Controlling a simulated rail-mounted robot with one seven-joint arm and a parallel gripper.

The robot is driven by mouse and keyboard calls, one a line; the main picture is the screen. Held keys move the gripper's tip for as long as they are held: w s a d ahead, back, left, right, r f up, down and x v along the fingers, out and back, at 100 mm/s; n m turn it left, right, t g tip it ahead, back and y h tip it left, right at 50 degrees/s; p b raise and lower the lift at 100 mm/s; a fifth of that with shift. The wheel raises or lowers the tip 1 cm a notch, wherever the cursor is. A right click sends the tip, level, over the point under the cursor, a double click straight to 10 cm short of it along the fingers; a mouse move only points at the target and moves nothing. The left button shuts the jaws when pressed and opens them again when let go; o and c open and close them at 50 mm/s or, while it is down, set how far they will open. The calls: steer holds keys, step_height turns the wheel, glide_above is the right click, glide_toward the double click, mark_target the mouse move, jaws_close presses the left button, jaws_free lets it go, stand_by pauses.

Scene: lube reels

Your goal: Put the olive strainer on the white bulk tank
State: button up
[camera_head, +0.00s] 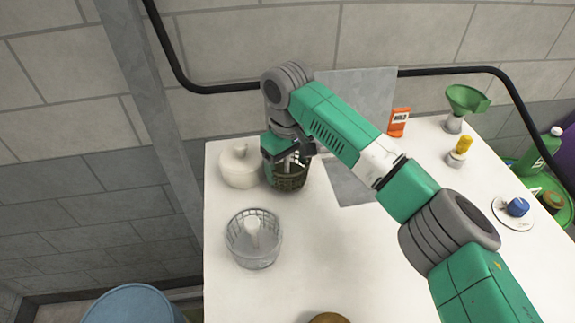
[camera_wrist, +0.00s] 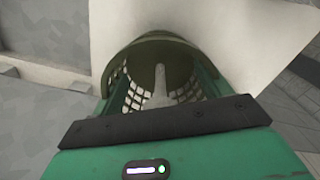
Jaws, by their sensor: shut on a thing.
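The olive strainer (camera_head: 289,182) is a dark openwork basket at the back left of a broad white flat top (camera_head: 330,235), which appears to be the white bulk tank. My gripper (camera_head: 291,160) is over the strainer and shut on it. In the wrist view the strainer's olive rim (camera_wrist: 158,42) and perforated wall show beyond the gripper, with a pale upright post inside. The strainer looks upright. The contact between its base and the white top is not clear. The fingertips are partly hidden.
A cream lidded pot (camera_head: 240,166) stands close to the strainer's left. A pale grey basket (camera_head: 253,240) stands in front. An orange box (camera_head: 399,122), a green funnel (camera_head: 466,100) and a saucer (camera_head: 513,212) are at right. The middle front is mostly clear.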

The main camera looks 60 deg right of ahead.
steer(key=shift+f, duration=0.45)
steer(key=shift+f, duration=0.1)
steer(key=o, duration=1)
steer(key=shift+f, duration=0.1)
steer(key=shift+o, duration=0.2)
step_height(320, 180, up, 12)
steer(key=shift+r, duration=0.2)
